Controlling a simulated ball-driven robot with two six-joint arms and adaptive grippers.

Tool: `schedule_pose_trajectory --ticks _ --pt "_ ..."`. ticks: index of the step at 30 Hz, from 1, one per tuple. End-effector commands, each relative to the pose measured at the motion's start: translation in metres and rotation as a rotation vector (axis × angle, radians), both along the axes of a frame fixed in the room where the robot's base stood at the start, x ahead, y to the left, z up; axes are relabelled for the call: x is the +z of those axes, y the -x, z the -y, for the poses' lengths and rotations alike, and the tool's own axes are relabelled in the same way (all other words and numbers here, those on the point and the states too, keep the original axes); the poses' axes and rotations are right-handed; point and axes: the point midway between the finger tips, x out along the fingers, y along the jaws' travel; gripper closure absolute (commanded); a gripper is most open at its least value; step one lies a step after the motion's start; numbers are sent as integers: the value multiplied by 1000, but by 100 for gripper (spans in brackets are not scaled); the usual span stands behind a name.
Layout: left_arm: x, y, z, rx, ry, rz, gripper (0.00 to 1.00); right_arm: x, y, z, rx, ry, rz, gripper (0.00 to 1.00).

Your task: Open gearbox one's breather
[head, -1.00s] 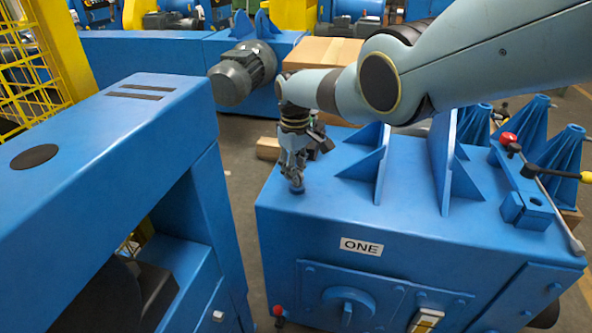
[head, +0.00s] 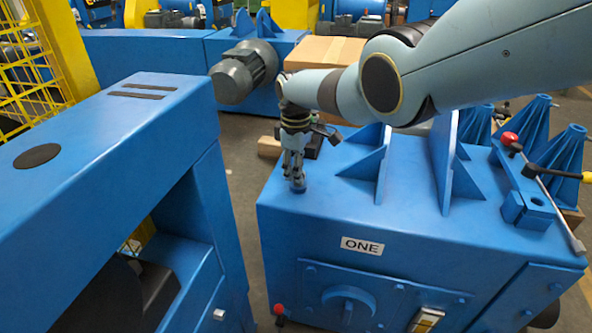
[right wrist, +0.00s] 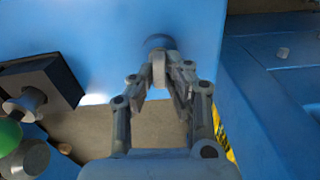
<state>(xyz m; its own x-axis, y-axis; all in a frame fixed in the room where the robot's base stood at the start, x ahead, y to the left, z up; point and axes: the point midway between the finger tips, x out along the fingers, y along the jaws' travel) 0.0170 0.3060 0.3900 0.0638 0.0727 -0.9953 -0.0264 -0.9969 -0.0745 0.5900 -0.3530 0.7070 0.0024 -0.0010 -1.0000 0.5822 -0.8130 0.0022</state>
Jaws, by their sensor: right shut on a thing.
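Gearbox one is the blue housing (head: 410,215) with the white label ONE (head: 362,246) in the head view. Its breather is a small piece (head: 298,187) at the left end of the top, mostly hidden under my right gripper. My right gripper (head: 297,180) points down over it with its fingers closed. In the right wrist view the fingers (right wrist: 163,82) are shut on a grey round cap (right wrist: 159,66) standing on a blue surface. My left gripper is in neither view.
Blue fins (head: 368,165) stand on the top right of the gripper. A red-knobbed lever (head: 509,139) lies farther right. A blue frame (head: 130,130) stands to the left, across a gap. A cardboard box (head: 325,62) is behind.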

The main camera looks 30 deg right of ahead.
Motion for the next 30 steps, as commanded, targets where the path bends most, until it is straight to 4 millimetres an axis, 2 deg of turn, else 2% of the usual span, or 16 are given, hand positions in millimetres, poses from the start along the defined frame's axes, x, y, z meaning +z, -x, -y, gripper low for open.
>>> schedule_pose_trajectory --ticks 5,6,11,23,30 --pt "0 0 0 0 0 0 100 -4 3 -1 0 -2 -8 100" --pt "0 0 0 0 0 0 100 -4 3 -1 -1 -2 -8 87" --pt "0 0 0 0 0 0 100 -3 2 -1 -1 -2 -6 66" --pt "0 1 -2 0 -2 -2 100 4 0 0 -2 -1 -1 65" --pt "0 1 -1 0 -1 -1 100 30 1 0 0 0 1 65"
